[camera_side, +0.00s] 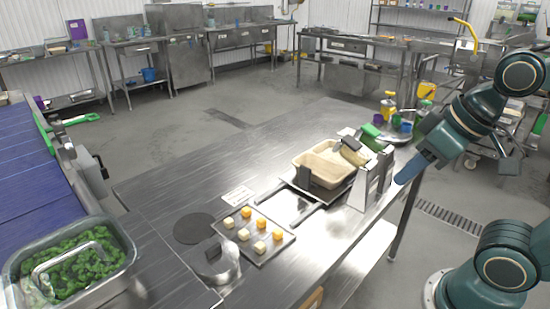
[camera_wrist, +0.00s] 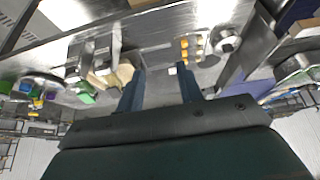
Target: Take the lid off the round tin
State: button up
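The round tin (camera_side: 218,270) is a low silver cylinder at the front of the steel table, beside a tray of cubes. A dark block-shaped handle (camera_side: 214,252) stands on its top, and the lid appears to be on. The tin also shows in the wrist view (camera_wrist: 230,46), at the upper right beyond my fingers. My gripper (camera_side: 405,172) is at the right of the side view, near the table's right edge and far from the tin. In the wrist view its two blue fingers (camera_wrist: 160,84) are spread apart with nothing between them.
A tray of yellow and white cubes (camera_side: 284,243) lies behind the tin, with a dark disc (camera_side: 193,228) to its left. A tan rice container (camera_side: 318,181) and upright metal stand (camera_side: 359,195) lie between my gripper and the tin. A steel pan of greens (camera_side: 128,258) is at left.

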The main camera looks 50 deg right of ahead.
jog(key=shift+w, duration=0.1)
jog(key=w+a+r+n+g+y, duration=0.1)
jog(key=w+a+n, duration=0.35)
jog(key=w, duration=0.35)
jog(key=w+a+r+n+g+y, duration=0.1)
jog(key=w+a+n+g+y, duration=0.1)
jog(key=w+a+n, duration=0.45)
jog(key=w+a+f+n+g, duration=0.1)
jog(key=w+a+f+n, duration=0.2)
jog(key=w, duration=0.3)
jog(key=w+a+f+n+g+y, duration=0.1)
jog(key=w+a+f+n, duration=0.2)
jog(key=w+f, duration=0.3)
jog(key=shift+w+a+f+n+g, duration=0.3)
jog(key=shift+w+a+n, duration=0.1)
jog(key=shift+w+n, duration=0.1)
jog(key=shift+y, duration=0.3)
send_near(214, 253)
jog(key=shift+w+a+f, duration=0.15)
jog(key=shift+a+f, duration=0.15)
jog(key=shift+f, duration=0.25)
jog(key=shift+w+a+f, duration=0.15)
jog(key=shift+a+f, duration=0.15)
jog(key=shift+f, duration=0.2)
